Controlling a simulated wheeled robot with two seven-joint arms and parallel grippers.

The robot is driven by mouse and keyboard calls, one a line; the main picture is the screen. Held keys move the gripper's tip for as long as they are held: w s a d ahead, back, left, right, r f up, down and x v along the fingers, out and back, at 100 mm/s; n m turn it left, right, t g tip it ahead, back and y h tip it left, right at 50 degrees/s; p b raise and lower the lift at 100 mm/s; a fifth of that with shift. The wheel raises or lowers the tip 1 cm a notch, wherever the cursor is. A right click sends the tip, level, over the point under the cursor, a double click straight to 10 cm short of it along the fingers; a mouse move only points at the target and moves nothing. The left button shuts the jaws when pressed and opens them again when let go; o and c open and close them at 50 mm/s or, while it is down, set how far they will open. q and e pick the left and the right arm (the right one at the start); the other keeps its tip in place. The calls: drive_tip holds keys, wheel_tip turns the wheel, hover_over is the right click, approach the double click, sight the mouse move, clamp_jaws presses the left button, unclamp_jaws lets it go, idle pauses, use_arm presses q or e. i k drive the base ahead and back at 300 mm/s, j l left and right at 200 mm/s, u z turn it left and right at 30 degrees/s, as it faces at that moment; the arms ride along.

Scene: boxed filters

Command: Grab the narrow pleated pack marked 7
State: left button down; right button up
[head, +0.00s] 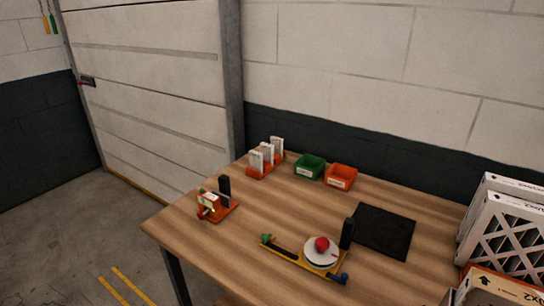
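Several narrow white upright packs (267,152) stand in an orange rack (262,171) at the back left of the wooden table. Their markings are too small to read, so I cannot tell which one, if any, carries a 7. Larger white filters with lattice faces (507,236) stand upright at the right edge of the view, partly cut off; no clear 7 shows on them. Neither of my grippers is in view.
The table (225,250) also holds a green bin (309,168), an orange bin (341,177), a black mat (384,231), an orange fixture (214,209) and a yellow fixture with a white disc (321,252). An orange-edged box (490,288) sits at the lower right.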

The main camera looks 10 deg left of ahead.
sight(278, 142)
drive_tip(key=k+u, duration=0.1)
drive_tip(key=u, duration=1.65)
drive_tip(key=i+j+u, duration=0.2)
drive_tip(key=i+u, duration=0.2)
drive_tip(key=i, duration=0.35)
drive_tip(key=i+u, duration=0.35)
drive_tip(key=i, duration=0.4)
drive_tip(key=i+l+z, duration=0.1)
drive_tip(key=i+z, duration=0.25)
drive_tip(key=i, duration=0.15)
drive_tip(key=i+z, duration=0.35)
drive_tip(key=i, duration=0.15)
drive_tip(key=i+j+z, duration=0.2)
drive_tip(key=i+z, duration=0.15)
drive_tip(key=i, duration=0.15)
drive_tip(key=i+j+z, duration=0.3)
drive_tip(key=i, duration=0.2)
drive_tip(key=i+l+z, duration=0.25)
drive_tip(key=z, duration=0.2)
drive_tip(key=i+l+z, duration=0.1)
drive_tip(key=i+z, duration=0.15)
drive_tip(key=z, duration=0.2)
drive_tip(key=i+z, duration=0.3)
drive_tip(key=z, duration=0.15)
drive_tip(key=i+z, duration=0.3)
drive_tip(key=z, duration=0.15)
drive_tip(key=i+j+z, duration=0.2)
drive_tip(key=z, duration=0.25)
drive_tip(key=i, duration=0.05)
